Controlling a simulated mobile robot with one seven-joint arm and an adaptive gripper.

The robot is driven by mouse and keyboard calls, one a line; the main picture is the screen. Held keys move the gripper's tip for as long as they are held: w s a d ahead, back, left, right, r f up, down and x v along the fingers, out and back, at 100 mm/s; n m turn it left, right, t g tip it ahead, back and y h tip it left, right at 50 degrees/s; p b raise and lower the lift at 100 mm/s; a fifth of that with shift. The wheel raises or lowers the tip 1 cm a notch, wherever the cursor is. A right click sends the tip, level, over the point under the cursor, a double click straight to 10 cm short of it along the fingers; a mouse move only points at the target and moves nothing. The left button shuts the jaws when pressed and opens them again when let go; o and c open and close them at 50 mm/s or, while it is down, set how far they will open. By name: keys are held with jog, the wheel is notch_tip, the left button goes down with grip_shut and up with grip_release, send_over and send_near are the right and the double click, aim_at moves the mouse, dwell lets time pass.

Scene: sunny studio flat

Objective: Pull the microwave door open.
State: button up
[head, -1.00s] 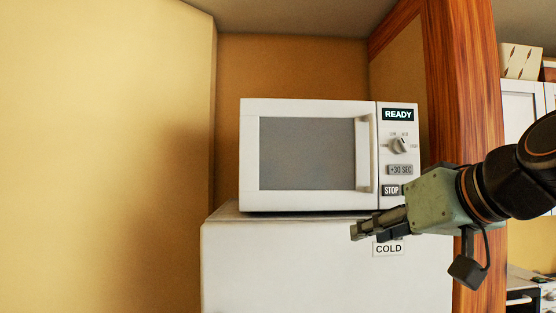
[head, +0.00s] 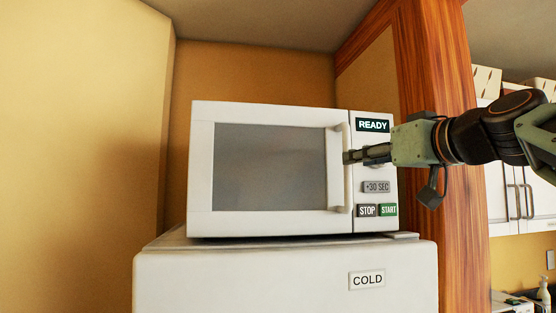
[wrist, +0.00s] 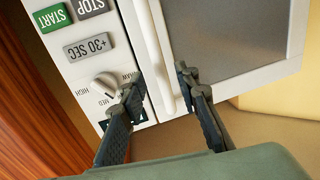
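The white microwave (head: 270,107) stands on a white fridge, its grey-windowed door (head: 270,167) shut. Its upright white handle (head: 338,190) is on the door's right edge, beside the control panel. My gripper (head: 347,157) reaches in from the right, in front of the panel, with its fingertips at the handle. In the wrist view, my gripper (wrist: 157,80) is open, with one finger on each side of the handle (wrist: 150,45). I see no clear grip on it; whether either finger touches it, I cannot tell.
The fridge (head: 240,275) with a COLD label is below. A wooden post (head: 435,75) stands close on the right, behind my arm. A yellow wall (head: 85,150) is on the left. The space in front of the door's left part is clear.

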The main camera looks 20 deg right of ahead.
jog(key=w+p, duration=0.1)
jog(key=w, duration=0.4)
jog(key=shift+w+d, duration=0.15)
jog(key=shift+w, duration=0.1)
grip_shut()
